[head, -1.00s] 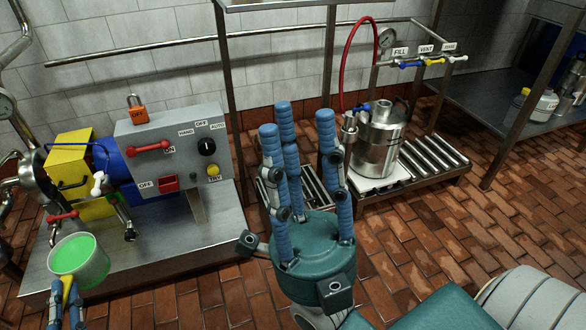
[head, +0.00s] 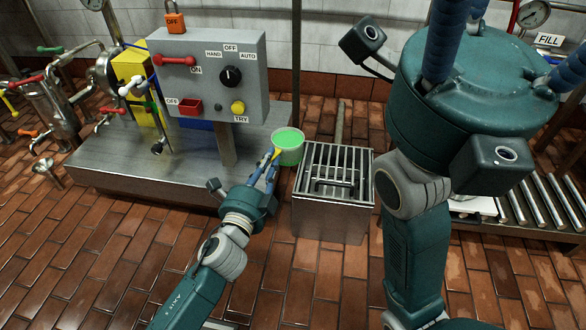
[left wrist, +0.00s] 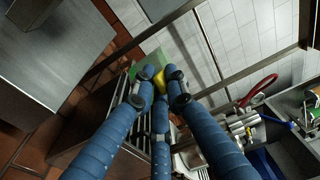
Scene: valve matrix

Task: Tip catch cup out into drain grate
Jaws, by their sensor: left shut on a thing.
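The catch cup (head: 288,150) is a pale cup with bright green liquid near its rim. It looks upright in the head view, just left of the drain grate's upper left corner. My left gripper (head: 271,166) is shut on the cup's yellow handle. In the left wrist view, the blue fingers (left wrist: 160,82) close around the handle, and they hide most of the greenish cup (left wrist: 150,66). The drain grate (head: 347,159) is a barred metal top on a steel box. My right gripper (head: 480,60) is large in the foreground, its fingertips out of frame.
A control box (head: 205,75) with a red lever, knob and buttons stands on a steel plinth (head: 120,180) left of the grate. A metal post rises behind. My right arm stands close to the grate's right side. The brick floor (head: 120,270) in front is clear.

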